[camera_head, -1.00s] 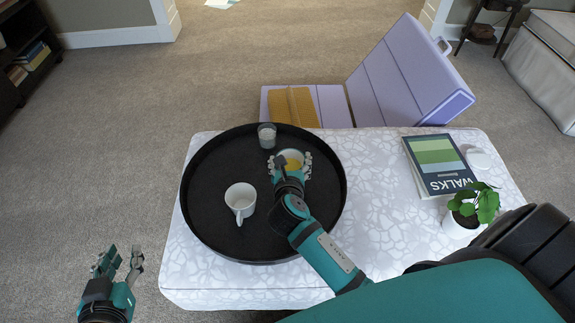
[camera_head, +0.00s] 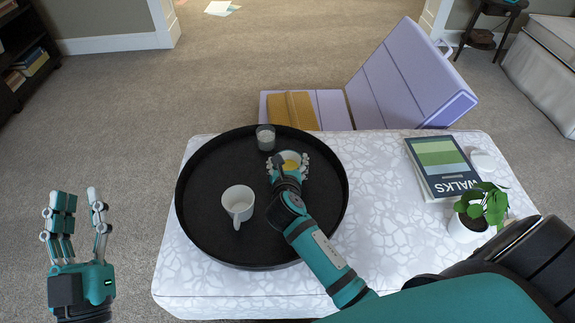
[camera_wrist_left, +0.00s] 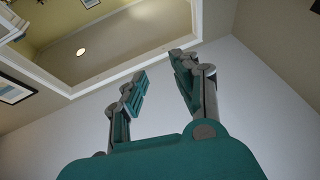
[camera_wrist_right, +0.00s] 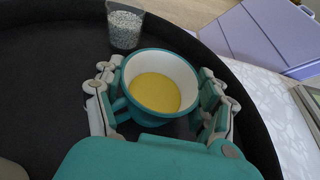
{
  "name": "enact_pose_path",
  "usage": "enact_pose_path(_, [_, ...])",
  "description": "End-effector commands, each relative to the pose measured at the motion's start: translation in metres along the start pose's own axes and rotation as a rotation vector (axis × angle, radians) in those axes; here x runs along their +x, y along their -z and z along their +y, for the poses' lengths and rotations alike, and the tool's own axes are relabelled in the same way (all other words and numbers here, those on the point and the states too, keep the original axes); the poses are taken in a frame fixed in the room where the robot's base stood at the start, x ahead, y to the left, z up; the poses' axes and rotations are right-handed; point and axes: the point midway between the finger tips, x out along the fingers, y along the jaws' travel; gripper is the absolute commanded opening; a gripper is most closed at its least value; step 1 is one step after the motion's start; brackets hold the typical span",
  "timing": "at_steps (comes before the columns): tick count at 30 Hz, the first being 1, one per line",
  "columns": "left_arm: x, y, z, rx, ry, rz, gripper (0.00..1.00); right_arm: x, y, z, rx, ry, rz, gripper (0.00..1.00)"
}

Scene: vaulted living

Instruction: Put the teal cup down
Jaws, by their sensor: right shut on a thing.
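The teal cup (camera_wrist_right: 167,119) has a white inside and holds a yellow liquid. In the right wrist view it stands between the fingers of my right gripper (camera_wrist_right: 163,98), which is shut on it. In the head view the cup (camera_head: 291,157) and my right gripper (camera_head: 290,168) are over the right part of the round black tray (camera_head: 215,247). The cup looks upright and at tray level; whether its base touches the tray is hidden. My left gripper (camera_head: 79,215) is open and empty, raised left of the table; its spread fingers also show in the left wrist view (camera_wrist_left: 158,85).
A white mug (camera_head: 238,202) stands on the tray left of my right gripper. A small grey-filled glass (camera_head: 265,138) stands near the tray's far rim, close behind the cup. A book (camera_head: 440,165) and a potted plant (camera_head: 472,215) are on the table's right side.

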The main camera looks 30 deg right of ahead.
Motion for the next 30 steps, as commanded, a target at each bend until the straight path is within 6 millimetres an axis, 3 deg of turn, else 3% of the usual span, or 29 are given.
enact_pose_path(9, [0.0,0.0,0.0,0.0,0.0,-0.005,0.3,0.0,0.001,0.0,0.0,-0.001,-0.001,0.3])
enact_pose_path(10, [0.0,-0.001,0.0,0.0,0.0,-0.007,0.3,0.001,0.002,0.0,0.001,0.0,0.001,0.75])
enact_pose_path(15, [0.0,-0.001,0.0,0.0,0.0,-0.007,0.3,0.0,0.002,0.0,0.001,0.0,0.0,0.96])
enact_pose_path(26, [0.001,0.0,0.0,0.0,0.0,-0.003,0.3,-0.002,-0.001,0.0,0.0,0.0,0.0,0.96])
enact_pose_path(30, [-0.002,-0.017,-0.003,0.004,0.007,-0.116,0.3,-0.014,-0.001,0.0,0.0,-0.002,0.001,0.96])
